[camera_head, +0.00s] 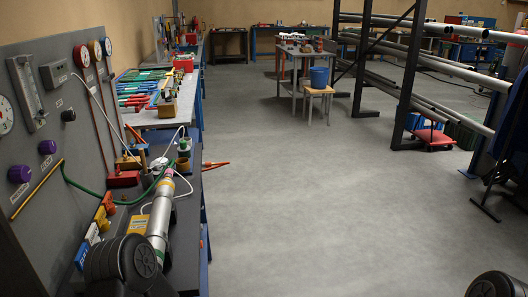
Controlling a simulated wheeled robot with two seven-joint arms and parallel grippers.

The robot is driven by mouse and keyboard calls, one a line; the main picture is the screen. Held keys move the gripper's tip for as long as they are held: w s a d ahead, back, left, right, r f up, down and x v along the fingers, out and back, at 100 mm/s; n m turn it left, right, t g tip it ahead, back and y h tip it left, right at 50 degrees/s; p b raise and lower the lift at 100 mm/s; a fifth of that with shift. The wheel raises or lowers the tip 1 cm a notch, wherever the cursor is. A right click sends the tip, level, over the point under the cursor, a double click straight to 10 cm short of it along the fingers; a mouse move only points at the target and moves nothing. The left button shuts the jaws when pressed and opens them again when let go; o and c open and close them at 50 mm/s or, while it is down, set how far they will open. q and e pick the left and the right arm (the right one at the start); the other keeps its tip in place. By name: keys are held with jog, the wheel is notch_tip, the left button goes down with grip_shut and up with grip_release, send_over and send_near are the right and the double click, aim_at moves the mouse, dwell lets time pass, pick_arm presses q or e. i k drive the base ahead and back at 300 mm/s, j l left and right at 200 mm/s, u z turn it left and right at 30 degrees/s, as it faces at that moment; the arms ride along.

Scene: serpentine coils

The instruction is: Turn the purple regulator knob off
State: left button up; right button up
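Two purple knobs stick out from the grey panel at the left. The upper purple knob (47,146) is smaller in the picture and farther away. The lower purple knob (20,174) is nearer, just above a slanted yellow strip. I cannot tell from their look which is the regulator knob or how far either is turned. Neither gripper shows. A black rounded part at the bottom left (124,262) appears to be my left arm, below and right of the knobs. Another black round part at the bottom right (497,285) appears to be my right arm.
The panel (50,200) also carries gauges (81,56), a black knob (68,115) and a flowmeter (27,92). A silver cylinder (160,215), green hose (97,196) and coloured blocks crowd the bench below. The grey floor (300,220) to the right is clear.

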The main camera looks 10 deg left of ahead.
aim_at(19, 174)
jog(key=u, duration=1.3)
